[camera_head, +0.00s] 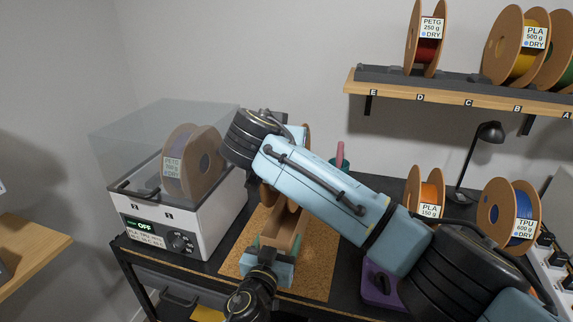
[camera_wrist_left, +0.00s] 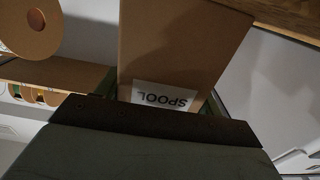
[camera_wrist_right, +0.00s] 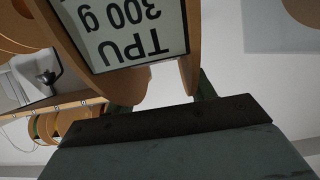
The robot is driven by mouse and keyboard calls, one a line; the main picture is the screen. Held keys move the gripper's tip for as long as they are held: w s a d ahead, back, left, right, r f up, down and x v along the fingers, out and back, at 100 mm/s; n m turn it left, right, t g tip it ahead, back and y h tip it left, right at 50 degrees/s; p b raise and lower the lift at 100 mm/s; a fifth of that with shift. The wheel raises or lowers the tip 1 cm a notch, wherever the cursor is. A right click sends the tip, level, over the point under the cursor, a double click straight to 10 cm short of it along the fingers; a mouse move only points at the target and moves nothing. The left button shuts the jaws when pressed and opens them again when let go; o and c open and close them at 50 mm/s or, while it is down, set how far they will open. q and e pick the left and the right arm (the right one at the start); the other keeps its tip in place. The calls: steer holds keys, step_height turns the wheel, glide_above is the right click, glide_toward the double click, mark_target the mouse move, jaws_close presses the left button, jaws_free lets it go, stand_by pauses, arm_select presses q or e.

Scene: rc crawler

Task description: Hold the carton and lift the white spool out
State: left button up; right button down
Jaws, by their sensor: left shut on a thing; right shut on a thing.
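The brown open-topped carton (camera_head: 287,228) stands on the cork mat, and my left gripper (camera_head: 268,262) is shut on its near end. In the left wrist view the carton (camera_wrist_left: 180,45) fills the space between the fingers, with an upside-down "SPOOL" label on it. My right gripper (camera_wrist_right: 165,97) is shut on a spool (camera_wrist_right: 75,25) with brown flanges and a "TPU 300 g" label. In the head view my right arm covers most of this spool (camera_head: 306,140), which is above the carton. I cannot tell whether its lower rim is clear of the carton.
A dryer box (camera_head: 170,228) with a clear lid and a PETG spool (camera_head: 205,165) stands at the left. Orange PLA (camera_head: 428,190) and blue TPU (camera_head: 503,212) spools and a lamp (camera_head: 488,132) are at the right. A shelf (camera_head: 450,90) above holds several spools. A purple part (camera_head: 378,283) lies right of the cork mat (camera_head: 318,262).

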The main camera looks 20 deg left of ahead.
steer(key=shift+r, duration=2.2)
arm_select(q)
steer(key=o, duration=1.1)
steer(key=shift+c, duration=0.2)
